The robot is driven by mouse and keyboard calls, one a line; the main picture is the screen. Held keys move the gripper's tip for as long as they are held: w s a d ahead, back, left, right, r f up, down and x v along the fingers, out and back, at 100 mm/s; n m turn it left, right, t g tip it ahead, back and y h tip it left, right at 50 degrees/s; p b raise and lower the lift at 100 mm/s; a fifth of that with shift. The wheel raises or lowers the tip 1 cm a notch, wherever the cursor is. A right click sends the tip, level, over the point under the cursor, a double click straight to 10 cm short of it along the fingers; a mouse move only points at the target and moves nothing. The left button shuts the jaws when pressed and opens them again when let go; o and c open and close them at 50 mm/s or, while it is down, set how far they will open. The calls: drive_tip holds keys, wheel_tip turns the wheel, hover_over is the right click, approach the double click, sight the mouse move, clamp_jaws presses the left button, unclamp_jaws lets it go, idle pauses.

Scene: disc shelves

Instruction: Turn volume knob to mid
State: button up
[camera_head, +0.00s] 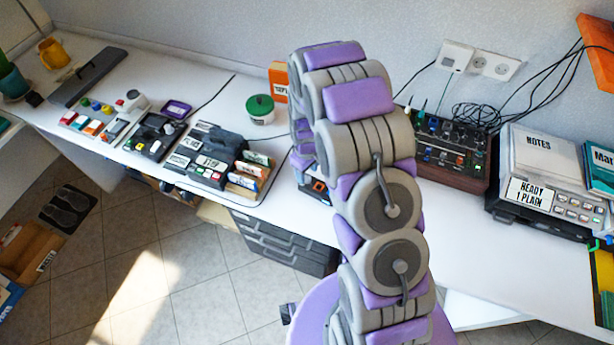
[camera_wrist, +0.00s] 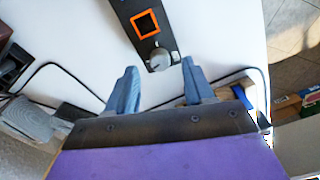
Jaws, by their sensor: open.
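The volume knob (camera_wrist: 158,60) is a small grey round knob at the near end of a narrow black panel (camera_wrist: 165,38) with an orange-framed square (camera_wrist: 145,23). My gripper (camera_wrist: 159,66) is open in the wrist view, with one blue-grey finger on either side of the knob. The knob lies between or just past the fingertips; I cannot tell whether they touch it. Its pointer setting is too small to read. In the head view, part of the orange-marked panel (camera_head: 316,188) shows left of my arm, which hides my gripper and the knob.
The panel lies on a white desk (camera_head: 470,225). A mixer (camera_head: 450,145) with cables stands right of my arm, and a stacked device (camera_head: 545,165) further right. Black cables run beside my fingers.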

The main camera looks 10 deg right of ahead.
sight(307, 179)
drive_tip(key=shift+f, duration=1.35)
clamp_jaws()
